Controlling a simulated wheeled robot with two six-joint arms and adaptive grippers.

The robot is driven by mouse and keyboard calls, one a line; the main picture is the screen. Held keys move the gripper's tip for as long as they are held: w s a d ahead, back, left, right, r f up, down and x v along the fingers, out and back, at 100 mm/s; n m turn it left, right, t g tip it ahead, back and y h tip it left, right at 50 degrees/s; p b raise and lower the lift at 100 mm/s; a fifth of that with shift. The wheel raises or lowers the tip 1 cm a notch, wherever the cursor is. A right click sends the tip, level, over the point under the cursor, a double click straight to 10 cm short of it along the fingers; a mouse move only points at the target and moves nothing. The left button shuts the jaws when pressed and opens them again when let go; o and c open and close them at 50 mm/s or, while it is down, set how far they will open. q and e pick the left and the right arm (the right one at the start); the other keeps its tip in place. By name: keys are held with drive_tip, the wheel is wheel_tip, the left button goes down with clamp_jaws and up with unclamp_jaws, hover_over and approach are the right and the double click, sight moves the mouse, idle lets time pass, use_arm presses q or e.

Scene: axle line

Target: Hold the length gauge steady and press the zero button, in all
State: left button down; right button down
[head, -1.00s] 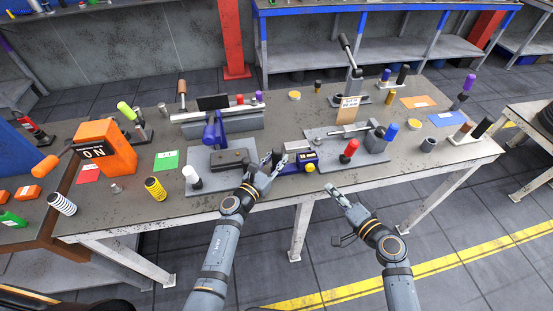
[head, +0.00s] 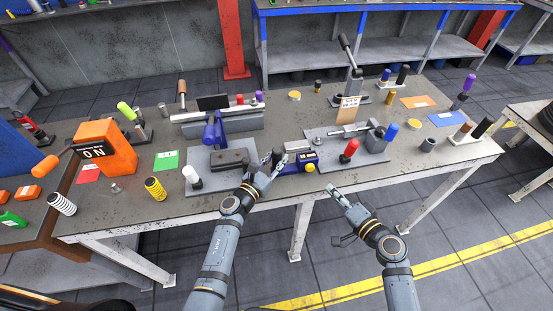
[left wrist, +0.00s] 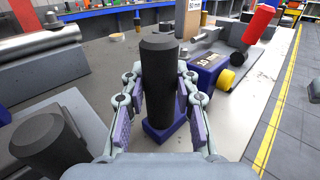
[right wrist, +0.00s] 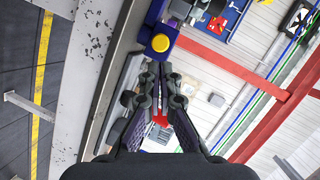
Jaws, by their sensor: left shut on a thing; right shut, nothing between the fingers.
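The length gauge (head: 296,169) is a blue unit with a small display and a yellow button (head: 310,168), near the bench's front edge. In the left wrist view its black upright handle (left wrist: 158,85) rises from a blue foot, with the gauge body (left wrist: 203,73) and yellow button (left wrist: 226,79) to the right. My left gripper (head: 279,163) is shut on the black handle. My right gripper (head: 331,189) is shut and empty, in front of the bench edge and apart from the gauge. In the right wrist view the yellow button (right wrist: 160,43) lies just beyond the closed fingertips (right wrist: 159,69).
A grey fixture with a red-topped handle (head: 350,149) stands right of the gauge. A grey plate with a dark block (head: 231,158) and a white-topped post (head: 191,175) lie left of it. The bench's front edge (head: 260,202) runs close to both grippers.

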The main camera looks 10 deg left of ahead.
sight(310, 168)
idle(0.3)
drive_tip(key=g, duration=0.2)
drive_tip(key=s+a+f+g+h, duration=0.1)
drive_tip(key=s+a+g+h, duration=0.1)
drive_tip(key=g, duration=0.1)
drive_tip(key=shift+s+a+f+g, duration=0.15)
drive_tip(key=shift+s+f+g, duration=0.1)
drive_tip(key=shift+f+g, duration=0.05)
drive_tip(key=shift+w+a, duration=0.45)
drive_tip(key=shift+w, duration=0.95)
drive_tip(key=shift+w+a, duration=0.5)
drive_tip(key=shift+w, duration=0.9)
drive_tip(key=shift+w+a, duration=0.45)
drive_tip(key=shift+w, duration=0.95)
drive_tip(key=shift+w, duration=0.15)
drive_tip(key=shift+w+a, duration=0.1)
drive_tip(key=shift+w, duration=0.15)
